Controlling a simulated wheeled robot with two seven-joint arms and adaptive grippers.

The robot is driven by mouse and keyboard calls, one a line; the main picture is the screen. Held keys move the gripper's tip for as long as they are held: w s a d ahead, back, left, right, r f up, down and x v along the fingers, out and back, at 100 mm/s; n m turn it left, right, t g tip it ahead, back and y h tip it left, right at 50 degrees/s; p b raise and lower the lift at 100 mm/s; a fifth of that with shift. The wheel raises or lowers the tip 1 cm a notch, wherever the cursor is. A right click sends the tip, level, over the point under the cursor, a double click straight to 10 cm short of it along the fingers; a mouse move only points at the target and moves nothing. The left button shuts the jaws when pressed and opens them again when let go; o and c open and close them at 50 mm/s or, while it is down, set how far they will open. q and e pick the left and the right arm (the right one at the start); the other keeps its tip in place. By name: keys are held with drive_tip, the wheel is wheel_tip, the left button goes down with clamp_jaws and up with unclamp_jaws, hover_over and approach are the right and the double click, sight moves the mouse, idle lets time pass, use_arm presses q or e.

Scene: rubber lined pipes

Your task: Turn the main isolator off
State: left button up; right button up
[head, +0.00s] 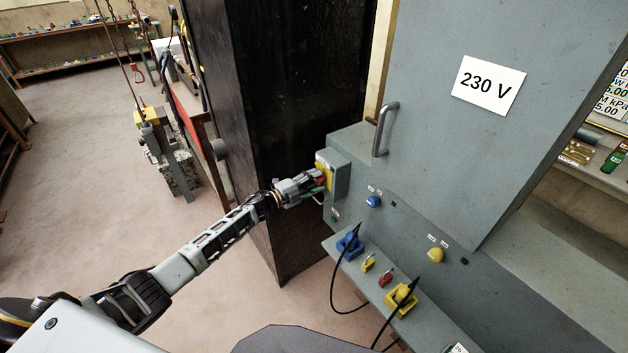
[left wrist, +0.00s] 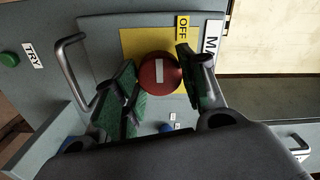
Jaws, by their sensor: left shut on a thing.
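The main isolator is a red round knob with a white bar (left wrist: 160,73) on a yellow plate (left wrist: 133,45). An OFF label (left wrist: 183,28) is at the plate's edge. In the left wrist view the bar stands nearly upright in the picture. My left gripper (left wrist: 161,82) has its green pads on either side of the knob and is shut on it. In the head view the left gripper (head: 321,181) reaches the small grey box (head: 342,172) at the cabinet's left end, hiding most of the knob there. My right gripper is out of view.
The grey cabinet (head: 470,130) with a 230 V sign (head: 488,84) has a metal handle (head: 383,130). A ledge below holds blue (head: 350,244) and yellow (head: 401,300) plugs with black cables, and padlocks. A dark tall panel (head: 280,90) stands behind. Floor at left is open.

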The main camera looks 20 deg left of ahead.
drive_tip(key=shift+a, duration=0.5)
use_arm(q)
drive_tip(key=o, duration=0.8)
drive_tip(key=shift+a, duration=0.1)
drive_tip(key=shift+o, duration=1.2)
drive_tip(key=shift+s+a, duration=0.2)
drive_tip(key=shift+s, duration=0.05)
drive_tip(key=v, duration=1.1)
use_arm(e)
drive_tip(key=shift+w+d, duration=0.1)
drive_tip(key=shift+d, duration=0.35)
